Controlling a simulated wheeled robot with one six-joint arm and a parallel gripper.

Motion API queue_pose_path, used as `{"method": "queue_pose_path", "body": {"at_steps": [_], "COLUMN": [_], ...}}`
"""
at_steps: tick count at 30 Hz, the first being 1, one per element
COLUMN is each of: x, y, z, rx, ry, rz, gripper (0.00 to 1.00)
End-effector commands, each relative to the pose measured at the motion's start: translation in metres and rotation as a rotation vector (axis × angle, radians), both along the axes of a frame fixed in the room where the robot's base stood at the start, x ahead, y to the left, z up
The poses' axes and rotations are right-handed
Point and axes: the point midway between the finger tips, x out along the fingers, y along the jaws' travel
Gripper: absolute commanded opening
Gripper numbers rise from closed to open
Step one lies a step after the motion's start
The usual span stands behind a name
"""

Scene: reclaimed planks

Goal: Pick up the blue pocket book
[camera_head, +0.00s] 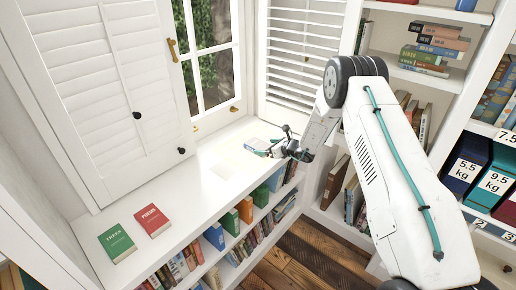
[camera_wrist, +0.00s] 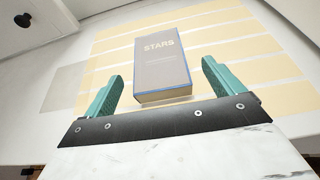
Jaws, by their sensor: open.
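The blue pocket book (camera_wrist: 162,70) lies flat on the white sill, its cover marked STARS. In the wrist view the cover looks greyish with blue edges. In the head view the book (camera_head: 256,146) is small and partly hidden by my gripper (camera_head: 283,143). My gripper is open, and its two teal fingers (camera_wrist: 161,82) show in the wrist view. The book lies ahead of the fingers, between their lines, with its near end around fingertip level. I see no contact with either finger.
A green book (camera_head: 116,243) and a red book (camera_head: 152,221) lie on the left of the sill (camera_head: 185,190). Window and shutters (camera_head: 100,95) stand behind it. Shelves below hold books and coloured boxes (camera_head: 246,209). A tall bookcase (camera_head: 425,85) stands at right.

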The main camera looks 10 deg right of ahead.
Motion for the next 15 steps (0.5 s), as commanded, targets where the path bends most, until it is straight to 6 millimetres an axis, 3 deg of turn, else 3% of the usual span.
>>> {"method": "queue_pose_path", "body": {"at_steps": [9, 15], "x": [0.033, 0.045], "y": [0.027, 0.034], "z": [-0.013, -0.018], "rx": [-0.001, -0.002], "ry": [-0.002, -0.001], "rz": [0.005, 0.003], "gripper": [0.93, 0.93]}}
